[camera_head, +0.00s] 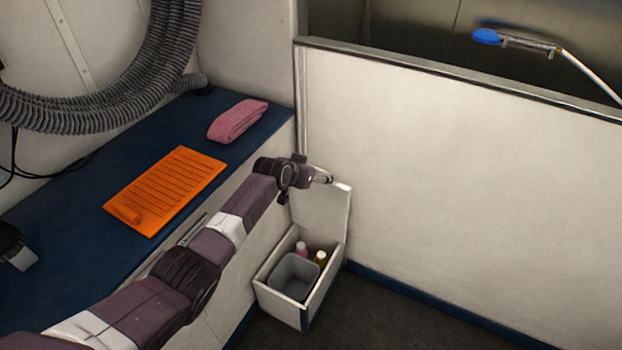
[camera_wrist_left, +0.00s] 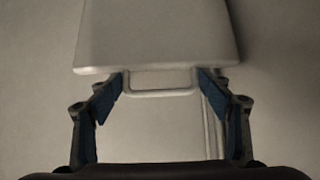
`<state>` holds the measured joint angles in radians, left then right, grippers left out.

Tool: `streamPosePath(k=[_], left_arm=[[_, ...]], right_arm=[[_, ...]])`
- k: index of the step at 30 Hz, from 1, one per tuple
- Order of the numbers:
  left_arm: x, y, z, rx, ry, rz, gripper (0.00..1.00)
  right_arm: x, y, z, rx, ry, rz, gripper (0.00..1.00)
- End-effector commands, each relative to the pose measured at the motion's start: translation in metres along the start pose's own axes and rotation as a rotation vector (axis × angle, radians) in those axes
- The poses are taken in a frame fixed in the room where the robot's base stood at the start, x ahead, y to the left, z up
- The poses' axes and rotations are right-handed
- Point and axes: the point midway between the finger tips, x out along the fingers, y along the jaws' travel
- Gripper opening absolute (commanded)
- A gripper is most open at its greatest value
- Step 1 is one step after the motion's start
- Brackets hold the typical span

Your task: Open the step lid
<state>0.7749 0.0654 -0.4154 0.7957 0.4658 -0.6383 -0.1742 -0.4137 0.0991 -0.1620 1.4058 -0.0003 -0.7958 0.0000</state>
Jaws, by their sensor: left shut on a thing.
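The step lid (camera_head: 322,208) is raised and stands about upright at the back of the open white step box (camera_head: 285,303). Its pale panel (camera_wrist_left: 158,35) fills the upper middle of the left wrist view, with a thin bar handle (camera_wrist_left: 160,93) at its edge. My left gripper (camera_head: 326,180) is at the lid's top edge. In the left wrist view my left gripper (camera_wrist_left: 161,84) has a finger at each end of the handle and is shut on it.
Inside the box are a grey bin (camera_head: 293,277), a pink bottle (camera_head: 302,249) and a yellow bottle (camera_head: 320,259). A blue-topped bench (camera_head: 70,225) at left bears an orange mat (camera_head: 165,190) and a pink towel (camera_head: 237,121). A white partition (camera_head: 460,190) stands at right.

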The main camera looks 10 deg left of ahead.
Motion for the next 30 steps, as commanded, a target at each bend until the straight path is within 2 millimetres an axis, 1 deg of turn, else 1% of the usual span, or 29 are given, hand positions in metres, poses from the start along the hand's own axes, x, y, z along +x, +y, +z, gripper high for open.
streamPosePath(k=[1, 9, 17, 18, 19, 30], left_arm=[[-0.0003, 0.0047, -0.0081, -0.001, 0.014, 0.006, 0.28], [0.0, 0.0044, -0.0117, -0.001, 0.018, 0.006, 0.28], [-0.0005, 0.0042, -0.0136, -0.001, 0.021, 0.006, 0.28], [-0.0006, 0.0042, -0.0136, -0.001, 0.021, 0.006, 0.76], [-0.0005, 0.0041, -0.0135, -0.001, 0.02, 0.005, 0.78], [0.0008, 0.0014, -0.0051, -0.001, 0.006, 0.002, 0.78]], right_arm=[[-0.0004, -0.0006, 0.0015, 0.0, -0.001, -0.001, 0.0], [-0.0003, -0.0031, 0.0076, -0.002, -0.01, -0.004, 0.0], [-0.0002, -0.0044, 0.0073, -0.003, -0.009, -0.006, 0.0], [-0.0002, -0.0045, 0.0071, -0.003, -0.009, -0.006, 0.0], [-0.0001, -0.0047, 0.0068, -0.003, -0.009, -0.006, 0.0], [0.0001, -0.0043, 0.0017, -0.003, -0.002, -0.006, 0.0]])
